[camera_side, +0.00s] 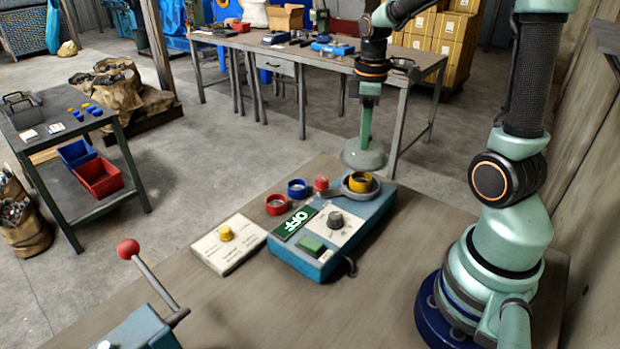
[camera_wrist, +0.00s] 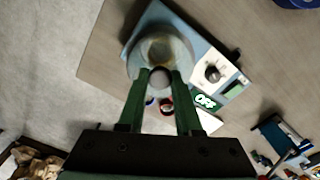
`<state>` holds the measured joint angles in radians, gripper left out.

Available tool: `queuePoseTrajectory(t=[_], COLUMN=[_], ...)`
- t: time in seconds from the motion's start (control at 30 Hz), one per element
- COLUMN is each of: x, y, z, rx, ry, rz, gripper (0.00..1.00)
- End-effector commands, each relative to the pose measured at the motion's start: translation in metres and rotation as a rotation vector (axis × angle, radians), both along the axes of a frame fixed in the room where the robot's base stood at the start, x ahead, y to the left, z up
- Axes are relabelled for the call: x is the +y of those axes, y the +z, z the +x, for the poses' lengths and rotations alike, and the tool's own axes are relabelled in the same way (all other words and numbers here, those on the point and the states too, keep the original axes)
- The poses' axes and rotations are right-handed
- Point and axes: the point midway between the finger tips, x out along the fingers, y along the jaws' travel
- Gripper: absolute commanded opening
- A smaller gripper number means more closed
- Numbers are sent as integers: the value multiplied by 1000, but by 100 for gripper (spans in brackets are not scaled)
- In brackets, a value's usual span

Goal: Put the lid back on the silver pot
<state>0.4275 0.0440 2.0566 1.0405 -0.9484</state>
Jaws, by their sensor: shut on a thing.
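My gripper (camera_side: 366,136) points down and is shut on the lid (camera_side: 363,156), a pale, see-through disc with a round knob. The lid hangs above and behind the blue device's far end, apart from the pot. In the wrist view, the knob (camera_wrist: 160,78) sits between my fingertips and the lid (camera_wrist: 135,62) covers most of the view of the pot. The silver pot (camera_side: 338,195) is a low grey dish on the far end of the blue device (camera_side: 305,262). A yellow ring-shaped thing (camera_side: 360,182) shows in or on it. Its inside is partly hidden.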

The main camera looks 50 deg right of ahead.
Motion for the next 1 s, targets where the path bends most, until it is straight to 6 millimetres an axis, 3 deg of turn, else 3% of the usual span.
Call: queuePoseTrajectory(t=[0.6,1.0], x=[1,1], y=[-50,-61], z=[0,0], rx=[2,0], ry=[2,2], rz=[1,0], gripper=[0,0])
